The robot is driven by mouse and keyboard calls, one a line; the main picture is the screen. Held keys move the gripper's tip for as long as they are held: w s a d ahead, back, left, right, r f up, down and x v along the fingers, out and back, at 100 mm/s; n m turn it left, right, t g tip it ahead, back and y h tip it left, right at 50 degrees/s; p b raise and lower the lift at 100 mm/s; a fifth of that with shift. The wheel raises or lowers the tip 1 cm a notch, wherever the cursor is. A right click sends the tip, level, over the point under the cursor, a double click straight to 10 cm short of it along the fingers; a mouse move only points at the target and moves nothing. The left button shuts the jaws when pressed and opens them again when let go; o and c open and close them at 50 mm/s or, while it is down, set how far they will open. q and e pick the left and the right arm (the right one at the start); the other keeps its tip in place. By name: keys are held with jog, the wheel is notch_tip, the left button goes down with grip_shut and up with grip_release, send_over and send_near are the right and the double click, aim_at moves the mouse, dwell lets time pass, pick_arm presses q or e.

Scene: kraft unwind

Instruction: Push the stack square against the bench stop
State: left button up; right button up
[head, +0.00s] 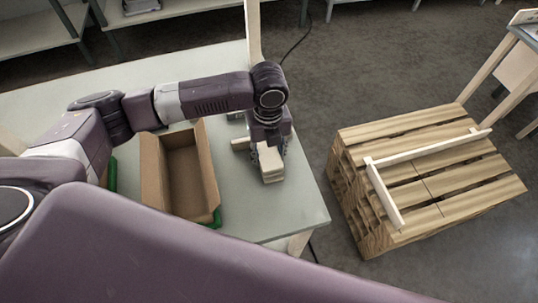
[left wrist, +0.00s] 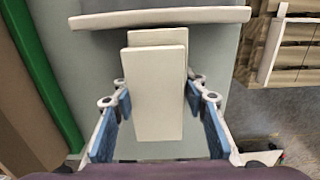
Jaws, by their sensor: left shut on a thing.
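The stack (head: 271,164) is a small pile of cream slabs on the grey-green bench (head: 300,205), near its right edge. It also shows in the left wrist view (left wrist: 155,100), where the top slab sits slightly offset from the one under it. My left gripper (head: 268,150) reaches down over the stack, its blue pads shut on the slabs' two sides. The bench stop, a pale bar (left wrist: 160,17), lies across the far end of the stack; I cannot tell whether they touch. In the head view the arm mostly hides the stop (head: 240,144). My right gripper is not in view.
An open cardboard box (head: 182,172) stands on the bench left of the stack, with green strips (left wrist: 45,75) beside it. A wooden pallet (head: 440,175) with a pale L-shaped fence (head: 385,195) stands on the floor to the right. The bench's front right corner is clear.

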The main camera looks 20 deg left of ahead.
pick_arm(q)
jog(key=shift+w+a+r, duration=0.1)
jog(key=shift+w+a, duration=0.3)
jog(key=shift+w, duration=0.2)
dwell(1.5)
jog(key=shift+s+d+f+p, duration=0.1)
jog(key=shift+s+f+p, duration=0.1)
jog(key=shift+p, duration=0.3)
dwell(0.3)
jog(key=o, duration=1.3)
jog(key=shift+r, duration=0.1)
notch_tip(320, 180, up, 12)
jog(key=shift+f, duration=0.1)
